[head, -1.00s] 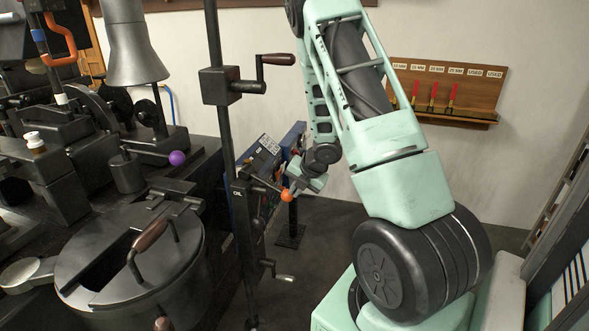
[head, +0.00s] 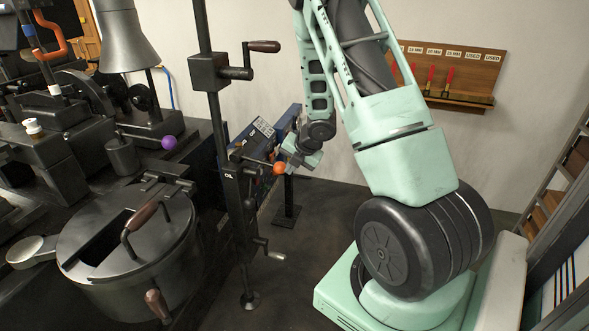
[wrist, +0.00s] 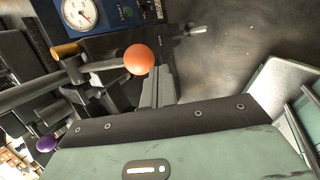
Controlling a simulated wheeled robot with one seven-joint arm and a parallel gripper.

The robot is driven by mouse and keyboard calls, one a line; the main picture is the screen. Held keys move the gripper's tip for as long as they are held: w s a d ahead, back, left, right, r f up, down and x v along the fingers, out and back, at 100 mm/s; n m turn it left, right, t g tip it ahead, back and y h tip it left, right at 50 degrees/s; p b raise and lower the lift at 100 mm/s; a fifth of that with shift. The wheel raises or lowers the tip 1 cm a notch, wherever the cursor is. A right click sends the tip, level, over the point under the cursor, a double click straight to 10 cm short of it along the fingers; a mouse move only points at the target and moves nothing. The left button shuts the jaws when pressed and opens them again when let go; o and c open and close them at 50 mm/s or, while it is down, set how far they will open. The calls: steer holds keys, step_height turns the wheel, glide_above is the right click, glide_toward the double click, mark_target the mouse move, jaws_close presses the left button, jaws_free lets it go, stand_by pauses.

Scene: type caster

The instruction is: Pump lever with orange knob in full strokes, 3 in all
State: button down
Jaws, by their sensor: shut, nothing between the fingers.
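The lever with the orange knob (head: 279,168) sticks out to the right from the black post marked OIL, sloping slightly down to its knob. In the wrist view the orange knob (wrist: 139,59) is near the top middle, and part of its rod shows to the left. My gripper (head: 287,160) is at the knob, on its right side in the head view. In the wrist view my gripper's fingers (wrist: 158,85) are shut and empty, right beside the knob. I cannot tell whether they touch it.
Above on the post is a crank with a brown handle (head: 264,46); a small lower crank (head: 275,256) sticks out below. A blue panel (head: 262,140) stands behind the knob. A purple knob (head: 168,142) and round black vessel (head: 130,240) are left.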

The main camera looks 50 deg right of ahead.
steer(key=s+p+v, duration=0.1)
steer(key=v, duration=0.8)
steer(key=shift+s+d, duration=0.25)
steer(key=shift+d, duration=0.15)
steer(key=w+a+r+m, duration=0.3)
steer(key=w+a, duration=0.2)
steer(key=a, duration=0.3)
steer(key=s+a+r+m+g, duration=0.1)
steer(key=a+r+m, duration=0.15)
steer(key=a, duration=0.75)
steer(key=s+a+r+m, duration=0.1)
steer(key=a+m, duration=0.3)
steer(key=a, duration=0.5)
steer(key=s+a+r+m+g, duration=0.1)
steer(key=s+a+m+g, duration=0.1)
steer(key=s+a, duration=0.6)
steer(key=s+a+r+m+g, duration=0.1)
steer(key=s+a+m+g, duration=0.2)
steer(key=s+a, duration=0.5)
steer(key=s, duration=0.5)
steer(key=shift+s+a+r+y, duration=0.15)
steer(key=shift+s+a+y, duration=0.05)
steer(key=shift+a+y, duration=0.2)
